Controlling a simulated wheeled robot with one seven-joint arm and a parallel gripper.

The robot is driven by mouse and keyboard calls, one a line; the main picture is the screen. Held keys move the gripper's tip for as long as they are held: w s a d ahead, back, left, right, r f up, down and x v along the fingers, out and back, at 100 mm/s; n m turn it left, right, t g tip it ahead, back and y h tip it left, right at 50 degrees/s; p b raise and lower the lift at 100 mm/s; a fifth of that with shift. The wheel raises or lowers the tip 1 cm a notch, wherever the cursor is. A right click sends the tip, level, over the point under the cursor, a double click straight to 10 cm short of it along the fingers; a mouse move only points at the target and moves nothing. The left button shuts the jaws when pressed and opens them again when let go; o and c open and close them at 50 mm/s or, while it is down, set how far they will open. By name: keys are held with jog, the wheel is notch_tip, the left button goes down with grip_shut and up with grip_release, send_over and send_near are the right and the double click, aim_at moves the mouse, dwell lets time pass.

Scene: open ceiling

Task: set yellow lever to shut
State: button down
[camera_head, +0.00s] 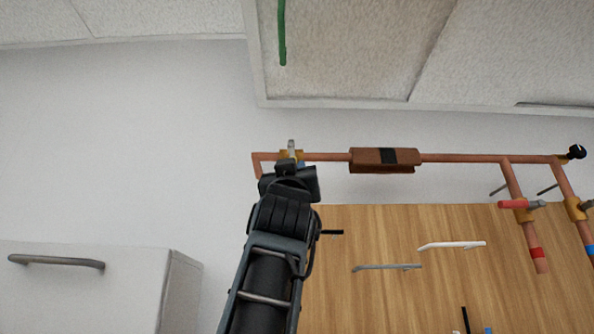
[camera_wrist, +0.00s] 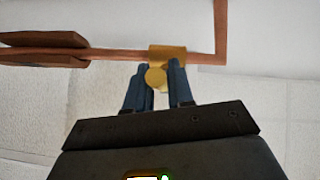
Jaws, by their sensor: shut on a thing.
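The yellow lever (camera_wrist: 155,78) shows in the wrist view as a rounded yellow end between my fingers, in front of a brass-yellow valve body (camera_wrist: 168,54) on the copper pipe. My gripper (camera_wrist: 158,88) has its blue-grey fingers on both sides of it, shut on it. The lever's full length and angle are hidden. In the head view my gripper (camera_head: 292,164) is at the left end of the pipe and covers most of the valve. A pale grey stub (camera_head: 291,147) sticks up above it.
The copper pipe (camera_head: 460,158) runs right, carrying a brown block with a black band (camera_head: 386,160). A red-handled valve (camera_head: 510,205) is on a right branch. A wooden panel with handles (camera_head: 400,300) is below; a white cabinet (camera_head: 80,300) is lower left. White wall lies left of the pipe.

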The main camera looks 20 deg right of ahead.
jog(key=shift+w+a+m+g+h, duration=0.1)
jog(key=shift+a+m+g+h, duration=0.2)
jog(key=shift+m+g+h, duration=0.55)
jog(key=shift+m+h, duration=0.35)
jog(key=shift+m, duration=0.3)
jog(key=c, duration=1.1)
grip_release()
jog(key=b+v, duration=0.2)
jog(key=v, duration=0.5)
jog(key=shift+a+f, duration=0.2)
jog(key=shift+f, duration=0.15)
